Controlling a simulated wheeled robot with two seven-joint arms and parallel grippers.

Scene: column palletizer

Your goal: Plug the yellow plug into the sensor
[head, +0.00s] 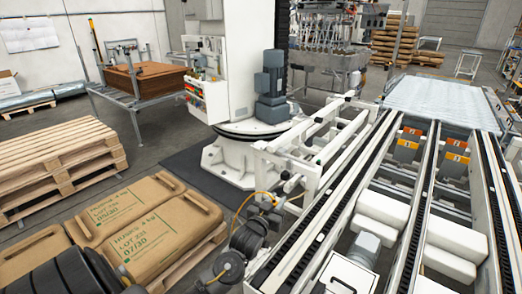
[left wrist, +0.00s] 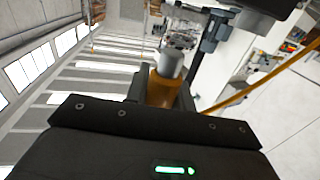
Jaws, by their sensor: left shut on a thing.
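My left gripper (head: 268,212) is low in the middle of the head view, beside the white conveyor frame. In the left wrist view its jaws (left wrist: 162,98) are shut around the yellow plug (left wrist: 160,90). The plug shows an orange-yellow body with a light grey cylindrical end pointing away from the gripper. A yellow cable (head: 240,209) loops beside the gripper; it also crosses the right of the wrist view (left wrist: 265,75). Small dark fittings (head: 285,175) sit on the frame near the gripper. I cannot tell for sure which is the sensor. My right gripper is not in view.
The white conveyor frame (head: 335,165) runs along the right of the gripper. A white machine column with a grey motor (head: 270,82) stands behind. Brown sacks (head: 150,230) lie on a pallet at left, near my arm. Stacked wooden pallets (head: 60,160) stand farther left.

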